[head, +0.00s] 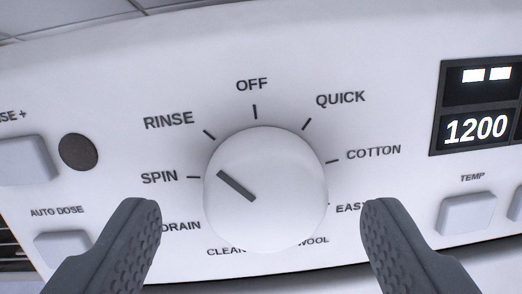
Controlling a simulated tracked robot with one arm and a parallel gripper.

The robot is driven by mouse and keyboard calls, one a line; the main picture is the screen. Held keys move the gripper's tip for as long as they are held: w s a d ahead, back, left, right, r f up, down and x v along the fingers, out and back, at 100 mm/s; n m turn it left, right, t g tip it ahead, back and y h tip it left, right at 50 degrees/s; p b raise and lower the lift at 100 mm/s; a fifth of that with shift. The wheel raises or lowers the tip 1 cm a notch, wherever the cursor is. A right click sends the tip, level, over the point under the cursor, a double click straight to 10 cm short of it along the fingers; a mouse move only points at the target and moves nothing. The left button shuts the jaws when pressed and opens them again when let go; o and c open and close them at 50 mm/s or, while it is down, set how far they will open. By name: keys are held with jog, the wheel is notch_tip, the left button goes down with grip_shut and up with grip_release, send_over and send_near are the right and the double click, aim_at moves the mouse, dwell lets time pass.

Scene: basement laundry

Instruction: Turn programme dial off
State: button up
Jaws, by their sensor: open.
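The programme dial (285,190) is a round white knob on the white panel. Its dark pointer line is toward the left side and slants up-left, to between the SPIN and RINSE marks. The OFF mark (252,85) is straight above the knob. My gripper (260,207) is open, with one dark grey finger at lower left and the other at lower right of the dial. Both fingers appear clear of the knob, with a gap on each side. The fingers partly cover the DRAIN and EASY labels. How far the fingertips are from the panel is hard to tell.
A display (476,128) reading 1200 and a TEMP button (467,213) are at right. At left are a dark round spot (78,152), a grey button (24,160) and the AUTO DOSE button (62,246). The panel just around the dial is free of raised parts.

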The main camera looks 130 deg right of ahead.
jog(key=shift+x, duration=1.05)
jog(key=c, duration=1)
jog(key=shift+o, duration=0.2)
jog(key=shift+d, duration=0.15)
